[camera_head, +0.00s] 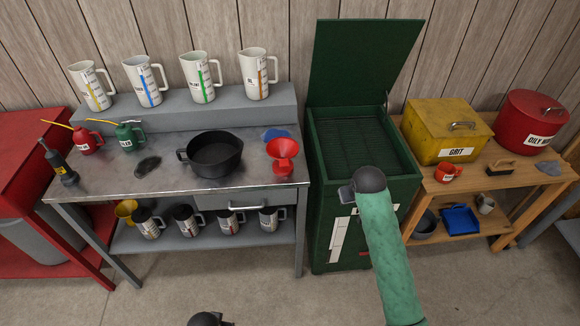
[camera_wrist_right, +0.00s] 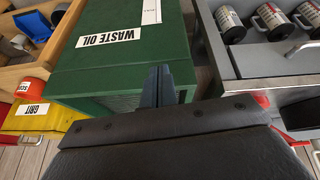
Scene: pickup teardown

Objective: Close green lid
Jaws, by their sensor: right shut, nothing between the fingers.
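The green waste-oil cabinet (camera_head: 322,236) stands between the steel bench and the wooden bench. Its green lid (camera_head: 362,62) is open, standing up at the back and leaning slightly backward. A dark grate (camera_head: 362,140) shows inside the open top. The lid cannot be made out in that view.
The steel bench (camera_head: 110,184) on the left holds a black pan (camera_head: 215,155) and a red funnel (camera_head: 283,155). The yellow grit box (camera_head: 440,130) and red oily-waste can (camera_head: 530,115) stand close to the cabinet's right side. The wood-panelled wall is behind the lid.

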